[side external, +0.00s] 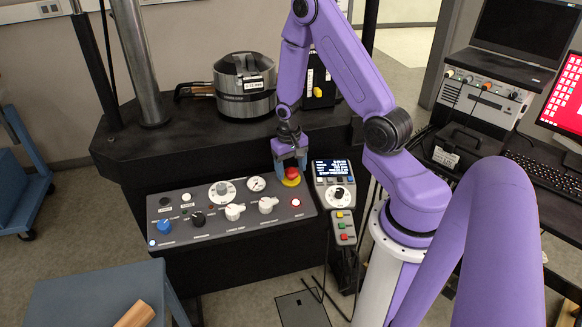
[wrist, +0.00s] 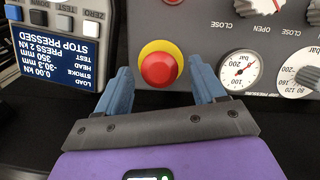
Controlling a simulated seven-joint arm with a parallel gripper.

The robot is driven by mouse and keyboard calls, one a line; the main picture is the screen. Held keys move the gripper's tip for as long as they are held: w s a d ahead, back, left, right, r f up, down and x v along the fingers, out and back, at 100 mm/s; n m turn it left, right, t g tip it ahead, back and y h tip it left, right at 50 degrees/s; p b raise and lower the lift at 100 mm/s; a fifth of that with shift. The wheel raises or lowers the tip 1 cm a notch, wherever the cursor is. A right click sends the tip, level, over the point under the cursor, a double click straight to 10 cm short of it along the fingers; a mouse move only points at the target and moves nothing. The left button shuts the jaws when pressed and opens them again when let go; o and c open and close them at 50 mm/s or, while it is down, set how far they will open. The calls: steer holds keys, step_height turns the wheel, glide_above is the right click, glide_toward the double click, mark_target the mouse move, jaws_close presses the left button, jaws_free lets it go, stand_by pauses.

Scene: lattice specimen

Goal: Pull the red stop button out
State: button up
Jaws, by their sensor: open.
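The red stop button (side external: 292,173) sits on a yellow round base (side external: 291,182) at the back right of the grey control panel (side external: 185,247). In the wrist view the red button (wrist: 159,69) shows with its yellow ring (wrist: 160,45) around it. My gripper (side external: 290,160) is right over the button in the side view. In the wrist view my gripper (wrist: 164,80) is open, with one blue finger on each side of the button. A gap shows between each finger and the button. A display (wrist: 62,48) in the wrist view reads "STOP PRESSED".
A pressure gauge (wrist: 239,70) and knobs are close to the right finger in the wrist view. A handheld unit with a screen (side external: 332,185) stands just right of the button.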

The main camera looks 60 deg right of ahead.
mark_target(288, 172)
jaws_close()
steer(key=shift+s+a+r, duration=0.1)
steer(key=shift+r, duration=0.5)
jaws_free()
step_height(288, 172, up, 17)
steer(key=shift+w+a+r, duration=0.2)
steer(key=shift+w+a, duration=0.05)
steer(key=shift+a, duration=0.2)
